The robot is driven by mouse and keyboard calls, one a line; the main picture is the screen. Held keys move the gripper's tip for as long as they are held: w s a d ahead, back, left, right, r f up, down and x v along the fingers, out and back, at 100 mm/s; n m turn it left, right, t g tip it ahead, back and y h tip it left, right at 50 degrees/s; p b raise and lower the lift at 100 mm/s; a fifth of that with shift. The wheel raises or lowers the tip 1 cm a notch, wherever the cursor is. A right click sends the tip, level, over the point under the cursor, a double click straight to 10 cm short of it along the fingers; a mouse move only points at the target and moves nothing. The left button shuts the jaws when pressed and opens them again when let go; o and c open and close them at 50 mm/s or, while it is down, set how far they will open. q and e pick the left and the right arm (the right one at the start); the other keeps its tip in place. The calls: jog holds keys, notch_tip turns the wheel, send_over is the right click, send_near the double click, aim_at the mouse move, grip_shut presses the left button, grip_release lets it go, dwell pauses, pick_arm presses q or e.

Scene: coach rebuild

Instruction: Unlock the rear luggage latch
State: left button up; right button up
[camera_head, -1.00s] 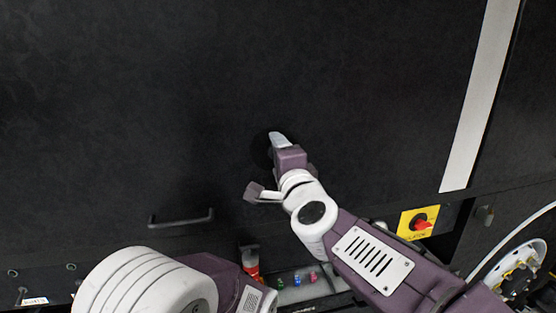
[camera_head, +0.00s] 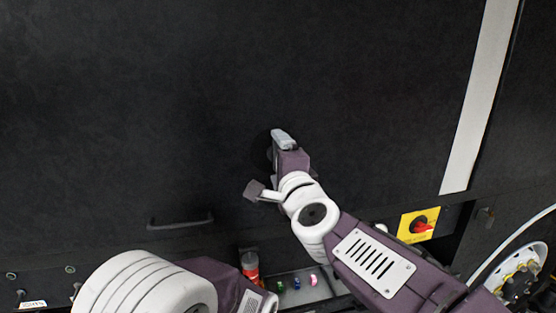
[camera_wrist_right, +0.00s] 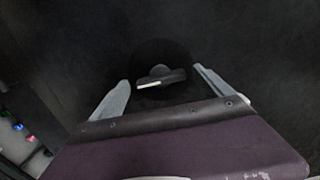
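The latch (camera_wrist_right: 160,77), a small dark turn handle with a pale edge on a dark round base, sits on the black luggage panel (camera_head: 130,120). In the head view my right gripper hides most of it. My right gripper (camera_head: 280,139) is at the panel over the latch. In the right wrist view the right gripper (camera_wrist_right: 161,77) is open, with one grey finger on each side of the handle. I see no contact between fingers and handle. My left arm shows at the lower left of the head view; its gripper is not visible.
A dark bar handle (camera_head: 181,222) is on the panel to the left. A yellow plate with a red rotary switch (camera_head: 421,225) is at the lower right, near a wheel (camera_head: 518,282). Below is a tray (camera_head: 308,296) with small coloured items and a red bottle (camera_head: 250,265).

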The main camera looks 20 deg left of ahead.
jog(key=b+v, duration=0.1)
jog(key=v, duration=0.8)
jog(key=shift+b, duration=0.35)
